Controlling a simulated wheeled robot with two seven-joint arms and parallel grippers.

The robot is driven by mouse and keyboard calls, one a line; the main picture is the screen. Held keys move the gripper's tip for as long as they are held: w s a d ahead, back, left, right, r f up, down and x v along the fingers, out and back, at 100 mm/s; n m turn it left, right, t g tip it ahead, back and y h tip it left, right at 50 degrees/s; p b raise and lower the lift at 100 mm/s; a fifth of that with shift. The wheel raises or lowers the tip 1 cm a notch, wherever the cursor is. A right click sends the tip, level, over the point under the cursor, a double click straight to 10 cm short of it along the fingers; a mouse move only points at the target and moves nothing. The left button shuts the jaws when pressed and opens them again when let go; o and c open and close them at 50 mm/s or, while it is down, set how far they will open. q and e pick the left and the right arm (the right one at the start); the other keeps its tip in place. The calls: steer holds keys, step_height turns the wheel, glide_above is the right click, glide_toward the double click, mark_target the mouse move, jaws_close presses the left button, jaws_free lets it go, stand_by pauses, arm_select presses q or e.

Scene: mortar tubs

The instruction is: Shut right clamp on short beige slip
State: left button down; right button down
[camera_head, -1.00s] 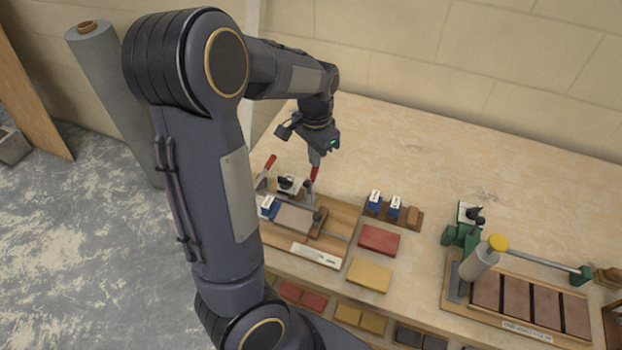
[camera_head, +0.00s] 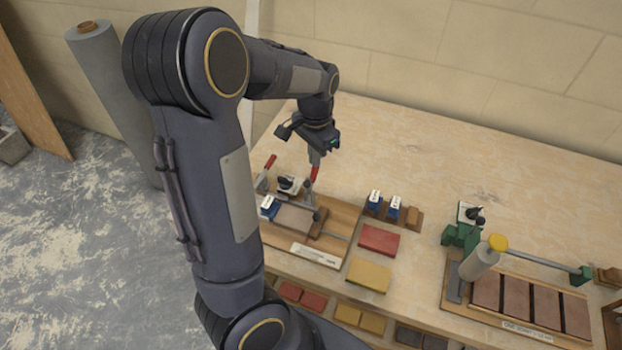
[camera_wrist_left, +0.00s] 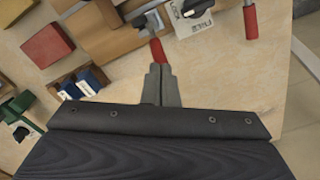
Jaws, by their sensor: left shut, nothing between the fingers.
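A short beige slip (camera_head: 294,218) lies on the wooden jig board (camera_head: 343,215). The right clamp (camera_head: 309,190) has a red handle (camera_head: 314,174) that points up, and it stands behind the slip. My left gripper (camera_head: 315,157) is shut and empty, with its tips at the top end of that handle. In the left wrist view the shut fingers (camera_wrist_left: 160,72) reach the end of the red handle (camera_wrist_left: 158,50); whether they touch it I cannot tell. The left clamp (camera_head: 262,183) has its red handle raised too. My right gripper is not in view.
Blue-and-white blocks (camera_head: 375,198) sit in a small wooden holder. A red block (camera_head: 379,240) and a yellow block (camera_head: 369,275) lie right of the board. A green jig with a grey yellow-capped tube (camera_head: 482,260) stands at the right. The back of the bench is clear.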

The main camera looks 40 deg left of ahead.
arm_select(q)
steer(key=shift+f, duration=0.15)
steer(key=shift+w+a+f+b, duration=0.15)
steer(key=shift+w+f+b, duration=0.35)
steer(key=shift+f, duration=0.3)
steer(key=shift+w+a+f+b, duration=0.1)
steer(key=shift+w+f+b, duration=0.25)
steer(key=shift+f+b, duration=0.35)
step_height(320, 180, up, 7)
steer(key=p, duration=0.6)
steer(key=shift+r, duration=0.15)
